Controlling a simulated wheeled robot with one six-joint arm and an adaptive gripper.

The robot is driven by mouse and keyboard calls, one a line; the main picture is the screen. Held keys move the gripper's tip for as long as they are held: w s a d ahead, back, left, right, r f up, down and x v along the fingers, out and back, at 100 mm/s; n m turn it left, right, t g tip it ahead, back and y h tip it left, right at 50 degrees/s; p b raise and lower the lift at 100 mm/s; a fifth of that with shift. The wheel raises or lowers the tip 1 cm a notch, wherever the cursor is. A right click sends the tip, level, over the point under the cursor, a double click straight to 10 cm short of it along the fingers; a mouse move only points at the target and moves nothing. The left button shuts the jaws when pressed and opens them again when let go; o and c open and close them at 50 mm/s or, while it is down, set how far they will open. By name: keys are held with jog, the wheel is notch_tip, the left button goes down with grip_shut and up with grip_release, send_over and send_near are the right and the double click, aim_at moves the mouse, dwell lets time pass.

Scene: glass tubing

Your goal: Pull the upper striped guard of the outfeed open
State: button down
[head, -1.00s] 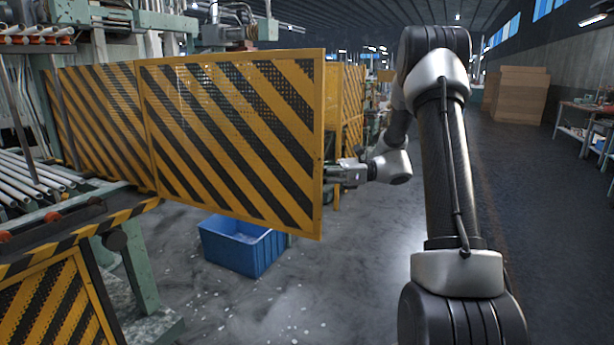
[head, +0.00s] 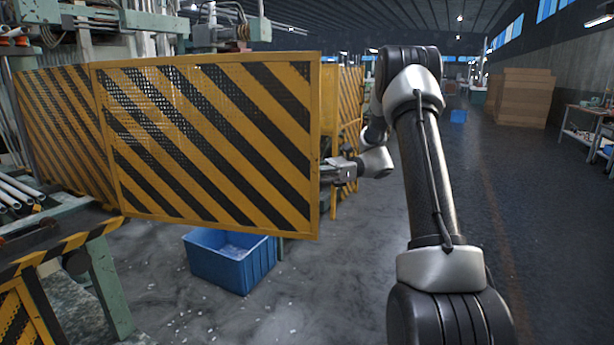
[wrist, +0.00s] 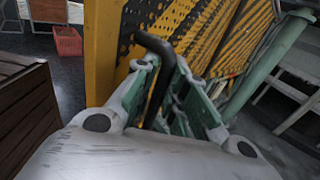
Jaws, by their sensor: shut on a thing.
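The upper striped guard (head: 205,150) is a yellow-framed mesh panel with black and yellow diagonal stripes. It stands out from the machine at an angle, facing me in the head view. Its striped face also shows in the wrist view (wrist: 200,30). My gripper (head: 335,172) is at the guard's right edge, with its fingertips partly hidden behind the frame. In the wrist view, my gripper (wrist: 168,72) is shut on the dark bent bar handle (wrist: 156,48) of the guard, its fingers on both sides of the bar.
A blue bin (head: 230,262) stands on the floor beneath the guard. A lower striped panel (head: 22,315) and the glass tubes (head: 22,193) are at the left. Another striped panel (head: 65,125) adjoins on the left.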

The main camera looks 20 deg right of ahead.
jog(key=shift+w+a+r, duration=0.1)
jog(key=shift+a+r, duration=0.05)
jog(key=shift+r, duration=0.3)
jog(key=c, duration=1.5)
grip_release()
jog(key=shift+a, duration=0.1)
jog(key=d, duration=0.7)
jog(key=shift+d+f, duration=0.35)
jog(key=shift+f, duration=0.05)
